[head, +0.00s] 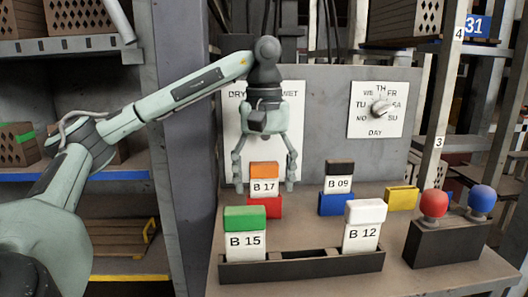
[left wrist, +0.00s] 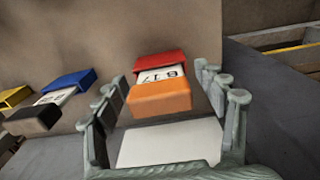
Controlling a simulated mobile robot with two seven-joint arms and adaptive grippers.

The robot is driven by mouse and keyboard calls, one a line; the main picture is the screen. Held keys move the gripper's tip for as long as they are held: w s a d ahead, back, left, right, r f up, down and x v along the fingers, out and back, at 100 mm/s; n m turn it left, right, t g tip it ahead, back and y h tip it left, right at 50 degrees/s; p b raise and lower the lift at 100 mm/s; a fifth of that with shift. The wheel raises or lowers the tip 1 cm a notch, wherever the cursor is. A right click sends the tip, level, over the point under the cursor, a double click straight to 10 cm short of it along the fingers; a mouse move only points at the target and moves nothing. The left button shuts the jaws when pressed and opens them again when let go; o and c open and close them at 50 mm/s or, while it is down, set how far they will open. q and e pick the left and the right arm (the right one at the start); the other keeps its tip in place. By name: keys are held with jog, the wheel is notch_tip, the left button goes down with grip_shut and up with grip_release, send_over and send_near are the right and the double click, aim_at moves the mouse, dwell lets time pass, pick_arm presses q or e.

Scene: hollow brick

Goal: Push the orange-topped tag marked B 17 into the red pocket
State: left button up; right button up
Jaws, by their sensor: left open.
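The orange-topped tag B 17 (head: 264,177) stands in the red pocket (head: 264,207), with its orange top and white label showing above the rim. In the left wrist view the orange top (left wrist: 160,97) is nearest and the red pocket (left wrist: 160,62) lies behind the label. My left gripper (head: 264,186) points down over the tag, open, with its fingers apart on either side of it. It also shows in the left wrist view (left wrist: 168,88), its fingers flanking the tag with gaps. The tag's hidden lower end cannot be seen. My right gripper is out of view.
The black-topped tag B 09 (head: 339,176) stands in the blue pocket (head: 337,204), right of B 17. A yellow pocket (head: 402,198) looks empty. In front, a dark tray (head: 300,268) holds tags B 15 (head: 245,233) and B 12 (head: 363,226). A button box (head: 445,243) stands right.

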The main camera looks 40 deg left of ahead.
pick_arm(q)
jog(key=shift+r, duration=5.75)
